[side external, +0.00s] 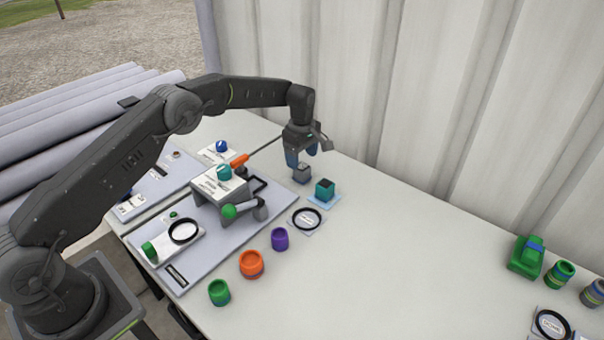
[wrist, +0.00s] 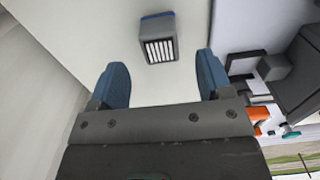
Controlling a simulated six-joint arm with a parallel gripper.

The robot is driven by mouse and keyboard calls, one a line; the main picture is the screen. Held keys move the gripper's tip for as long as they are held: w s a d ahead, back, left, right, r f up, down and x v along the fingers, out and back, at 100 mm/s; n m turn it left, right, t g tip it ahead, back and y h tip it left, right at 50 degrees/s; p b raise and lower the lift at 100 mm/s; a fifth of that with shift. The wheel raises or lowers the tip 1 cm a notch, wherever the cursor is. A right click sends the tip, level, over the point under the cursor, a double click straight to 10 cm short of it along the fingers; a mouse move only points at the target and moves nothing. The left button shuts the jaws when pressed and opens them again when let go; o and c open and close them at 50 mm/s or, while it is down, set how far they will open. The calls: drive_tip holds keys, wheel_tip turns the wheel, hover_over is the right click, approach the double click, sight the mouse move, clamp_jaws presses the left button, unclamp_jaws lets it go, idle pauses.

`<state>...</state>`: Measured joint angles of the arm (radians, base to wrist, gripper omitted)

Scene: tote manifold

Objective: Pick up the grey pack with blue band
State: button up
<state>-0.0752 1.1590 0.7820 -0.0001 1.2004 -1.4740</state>
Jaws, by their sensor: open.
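The grey pack with blue band (wrist: 159,40) is in the upper middle of the wrist view. It shows a white slatted face and a blue strip along its far edge. In the side view the grey pack (side external: 302,174) stands on the table just below my gripper (side external: 306,160), whose fingers partly cover it; I cannot make out the band there. My gripper (wrist: 161,66) is open and empty in the wrist view. The pack lies ahead of the fingertips, roughly between their lines, and looks apart from both.
A teal block (side external: 325,189) on a blue pad stands close right of the pack. A black ring (side external: 306,219) lies nearer. The manifold board (side external: 212,245) and an orange-handled tool (side external: 240,160) are left. Purple (side external: 279,239), orange (side external: 251,264) and green (side external: 219,292) pots stand in front. The table's middle right is clear.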

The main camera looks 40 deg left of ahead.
sight(302, 166)
wheel_tip(302, 166, down, 4)
drive_tip(key=shift+r, duration=0.1)
drive_tip(key=shift+c, duration=0.3)
drive_tip(key=c, duration=1)
drive_tip(key=shift+o, duration=0.2)
drive_tip(key=shift+r, duration=0.15)
